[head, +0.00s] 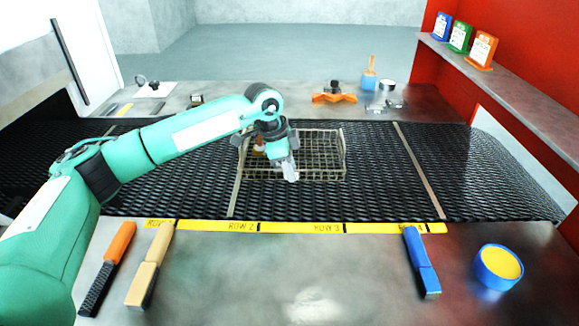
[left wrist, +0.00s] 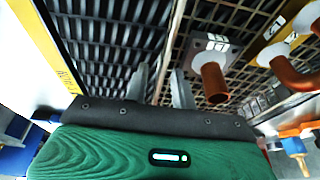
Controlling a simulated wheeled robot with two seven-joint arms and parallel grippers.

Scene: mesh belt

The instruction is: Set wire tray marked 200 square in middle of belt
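The wire tray (head: 325,172) lies on the black mesh belt (head: 375,185), behind the ROW 2 and ROW 3 labels. In the left wrist view, its wire mesh (left wrist: 180,72) carries copper-coloured pieces with white ends and a pale marked tag (left wrist: 217,42), too small to read. My left gripper (head: 291,176) is over the tray's near part. In the left wrist view, its two fingers (left wrist: 160,70) are apart, with the tray's edge running between them; I cannot tell whether they touch it. My arm hides part of the tray. My right gripper is not in view.
A yellow label strip (head: 300,227) edges the belt. Pale bars (head: 418,170) cross it. In front lie an orange-handled brush (head: 108,265), a wooden-handled tool (head: 150,265), a blue tool (head: 421,262) and a blue pot (head: 498,267). The belt right of the tray is clear.

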